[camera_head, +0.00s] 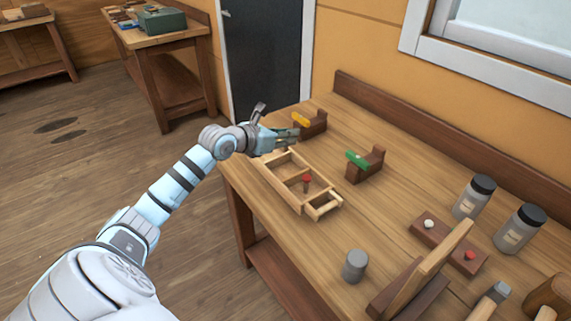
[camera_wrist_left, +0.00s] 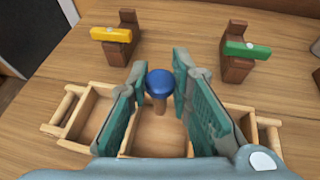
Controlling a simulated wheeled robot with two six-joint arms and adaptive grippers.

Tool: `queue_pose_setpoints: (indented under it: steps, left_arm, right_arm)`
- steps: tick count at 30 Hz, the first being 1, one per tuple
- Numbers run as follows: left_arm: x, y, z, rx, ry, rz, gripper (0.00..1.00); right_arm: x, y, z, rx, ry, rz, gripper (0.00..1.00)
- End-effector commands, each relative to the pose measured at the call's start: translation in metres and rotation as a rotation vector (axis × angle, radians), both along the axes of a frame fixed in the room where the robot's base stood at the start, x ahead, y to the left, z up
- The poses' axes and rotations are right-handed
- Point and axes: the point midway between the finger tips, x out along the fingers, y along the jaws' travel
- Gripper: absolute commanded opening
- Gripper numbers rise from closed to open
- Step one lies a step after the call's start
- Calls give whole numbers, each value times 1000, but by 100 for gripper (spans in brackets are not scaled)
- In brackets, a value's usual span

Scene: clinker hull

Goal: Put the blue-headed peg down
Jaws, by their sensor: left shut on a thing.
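My left gripper (camera_head: 288,136) is over the far end of the wooden tray (camera_head: 290,197). In the left wrist view its green-padded fingers (camera_wrist_left: 160,72) are shut on the blue-headed peg (camera_wrist_left: 160,82). The round blue head is up and the wooden shank points down over the tray's middle compartment (camera_wrist_left: 160,142). I cannot tell whether the shank touches the tray floor. The peg is hidden in the head view. A red-headed peg (camera_head: 306,181) stands in the tray's near part. My right gripper is not in view.
Wooden blocks hold a yellow bar (camera_head: 300,119) and a green bar (camera_head: 357,159) behind the tray. A grey cylinder (camera_head: 355,266), two black-lidded jars (camera_head: 474,197) and a block with white and red knobs (camera_head: 449,242) stand rightward. Bare tabletop lies between.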

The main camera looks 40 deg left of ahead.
Motion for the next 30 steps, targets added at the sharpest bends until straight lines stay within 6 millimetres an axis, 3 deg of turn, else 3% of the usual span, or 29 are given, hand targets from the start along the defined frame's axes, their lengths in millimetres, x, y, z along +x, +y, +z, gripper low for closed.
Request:
queue_pose_setpoints:
  steps: [1,3,12,23,24,27,30]
  left_arm:
    - [0,0,-18,-4,3,1,9]
    - [0,0,-34,-2,1,0,9]
    - [0,0,-85,0,-1,-1,9]
    - [0,0,-90,1,-2,-2,9]
    - [0,0,-90,1,-2,-2,23]
    - [0,0,-89,1,-2,-2,39]
    - [0,0,-89,1,-2,-2,40]
  right_arm:
    - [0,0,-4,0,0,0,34]
    - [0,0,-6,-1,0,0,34]
    - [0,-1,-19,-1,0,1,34]
    - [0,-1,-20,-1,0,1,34]
    - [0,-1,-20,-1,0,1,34]
    - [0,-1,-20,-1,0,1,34]
    - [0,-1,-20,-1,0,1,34]
